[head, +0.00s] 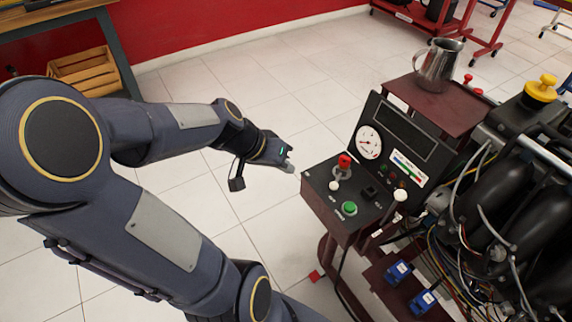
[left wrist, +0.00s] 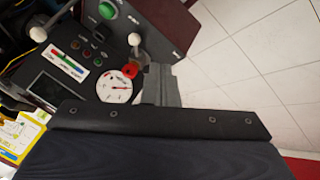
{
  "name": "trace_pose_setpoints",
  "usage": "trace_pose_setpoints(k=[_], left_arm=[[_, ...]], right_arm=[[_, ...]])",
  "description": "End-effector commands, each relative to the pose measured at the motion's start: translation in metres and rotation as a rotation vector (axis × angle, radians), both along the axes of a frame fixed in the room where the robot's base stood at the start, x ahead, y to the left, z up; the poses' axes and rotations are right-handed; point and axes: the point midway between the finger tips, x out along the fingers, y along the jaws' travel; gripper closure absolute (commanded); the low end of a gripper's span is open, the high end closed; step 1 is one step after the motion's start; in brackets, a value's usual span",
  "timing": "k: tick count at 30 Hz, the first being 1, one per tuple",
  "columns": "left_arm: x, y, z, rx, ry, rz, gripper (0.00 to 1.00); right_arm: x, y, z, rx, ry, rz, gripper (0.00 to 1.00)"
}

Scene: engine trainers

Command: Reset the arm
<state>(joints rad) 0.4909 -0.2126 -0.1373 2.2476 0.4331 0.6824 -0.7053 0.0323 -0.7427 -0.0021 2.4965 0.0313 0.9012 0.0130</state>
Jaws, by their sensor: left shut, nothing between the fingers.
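My left arm comes in from the left in the head view and reaches toward the engine trainer. My left gripper (head: 288,168) is shut and empty, just left of the control box (head: 318,198). In the left wrist view the closed fingers (left wrist: 161,84) show in front of the floor and beside the round gauge (left wrist: 114,85). The control box carries a red knob (head: 344,161), a green button (head: 349,208) and white-knobbed levers (head: 400,195). My right gripper is not in view.
A metal pitcher (head: 438,66) stands on the trainer's dark red top. The engine (head: 505,190) with hoses and a yellow cap (head: 541,88) fills the right side. A wooden crate (head: 86,74) sits at the upper left. Open tiled floor (head: 230,75) lies behind my arm.

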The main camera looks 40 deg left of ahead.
Motion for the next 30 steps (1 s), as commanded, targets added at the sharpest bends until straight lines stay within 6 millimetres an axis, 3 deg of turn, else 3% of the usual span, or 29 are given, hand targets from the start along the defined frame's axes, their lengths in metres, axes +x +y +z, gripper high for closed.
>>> trace_pose_setpoints(k=[11,16,21,29,30], left_arm=[[0.0,-0.003,0.002,-0.001,-0.002,-0.006,1.0],[-0.016,-0.045,0.024,-0.011,-0.011,-0.067,1.0],[-0.051,-0.092,0.04,-0.002,-0.001,-0.134,1.0],[-0.1,-0.125,0.041,0.048,0.003,-0.158,1.0],[-0.1,-0.124,0.059,0.046,0.01,-0.152,1.0]], right_arm=[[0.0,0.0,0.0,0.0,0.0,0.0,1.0],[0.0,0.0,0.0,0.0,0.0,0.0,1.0],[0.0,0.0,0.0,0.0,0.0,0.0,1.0],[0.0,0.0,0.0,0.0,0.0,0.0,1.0],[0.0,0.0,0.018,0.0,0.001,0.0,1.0]])
